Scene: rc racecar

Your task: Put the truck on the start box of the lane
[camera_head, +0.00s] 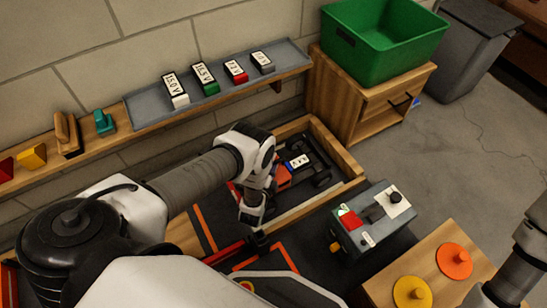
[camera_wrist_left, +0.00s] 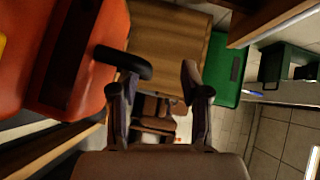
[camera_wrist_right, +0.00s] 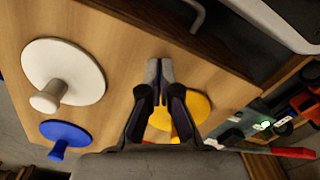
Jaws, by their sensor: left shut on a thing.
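The truck (camera_head: 284,177), orange-red and dark with a white-labelled block on it, lies in a wood-framed bay at the back of the bench. My left gripper (camera_head: 254,212) is at the truck's left side and partly covers it. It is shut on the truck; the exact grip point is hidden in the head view. In the left wrist view my left fingers (camera_wrist_left: 157,72) stand apart, with a large orange body close on the left. My right gripper (camera_wrist_right: 160,72) is shut and empty above a wooden panel.
A grey control box (camera_head: 372,222) stands right of the bay. A wooden panel (camera_head: 440,262) with orange and yellow discs is at the front right. A shelf (camera_head: 150,121) holds labelled blocks along the wall. A green bin (camera_head: 385,45) sits on a wooden cabinet (camera_head: 345,95).

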